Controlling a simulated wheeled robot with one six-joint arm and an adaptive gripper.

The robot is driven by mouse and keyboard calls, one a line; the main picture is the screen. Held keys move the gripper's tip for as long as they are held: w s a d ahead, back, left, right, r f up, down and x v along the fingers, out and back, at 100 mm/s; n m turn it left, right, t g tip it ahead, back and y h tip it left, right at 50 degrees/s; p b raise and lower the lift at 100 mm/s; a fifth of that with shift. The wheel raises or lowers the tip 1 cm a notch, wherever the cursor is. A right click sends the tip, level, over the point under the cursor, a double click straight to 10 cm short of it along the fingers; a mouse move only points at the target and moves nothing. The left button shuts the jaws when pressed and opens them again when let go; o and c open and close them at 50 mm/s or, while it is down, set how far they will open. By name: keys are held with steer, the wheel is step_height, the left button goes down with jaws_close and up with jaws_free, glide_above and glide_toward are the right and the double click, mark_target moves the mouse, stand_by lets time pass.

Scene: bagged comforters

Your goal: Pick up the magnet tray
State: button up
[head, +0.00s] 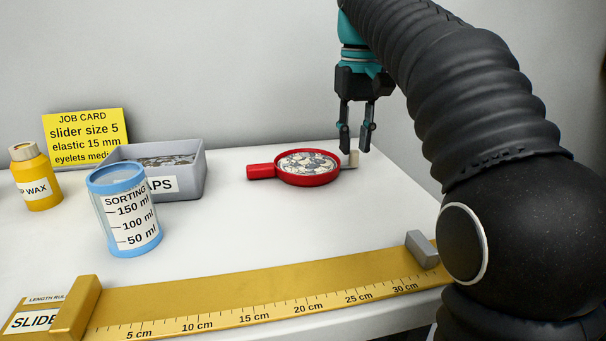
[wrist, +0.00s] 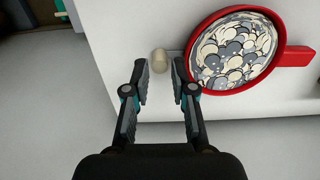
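A round red dish with a stub handle (head: 261,171), full of small grey and cream pieces, lies on the white table; it appears to be the magnet tray. It also shows in the wrist view (wrist: 299,56), its handle pointing right. A small cream knob (head: 354,158) is at the dish's side opposite the handle; a thin grey piece seems to link them. My gripper (head: 356,149) points down above the knob. In the wrist view my gripper (wrist: 161,70) is open, with the knob (wrist: 160,61) just beyond the gap between its fingertips and the dish rim close to the right finger.
A grey bin (head: 193,179) of small parts, a blue-rimmed sorting cup (head: 127,215), a yellow wax bottle (head: 36,180) and a yellow job card (head: 85,136) stand on the left. A gold length ruler (head: 240,290) lies along the front. The table's edge is near the knob.

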steer(key=shift+f+b, duration=0.35)
steer(key=shift+f, duration=1.1)
steer(key=shift+c, duration=0.2)
jaws_close()
steer(key=shift+r, duration=0.15)
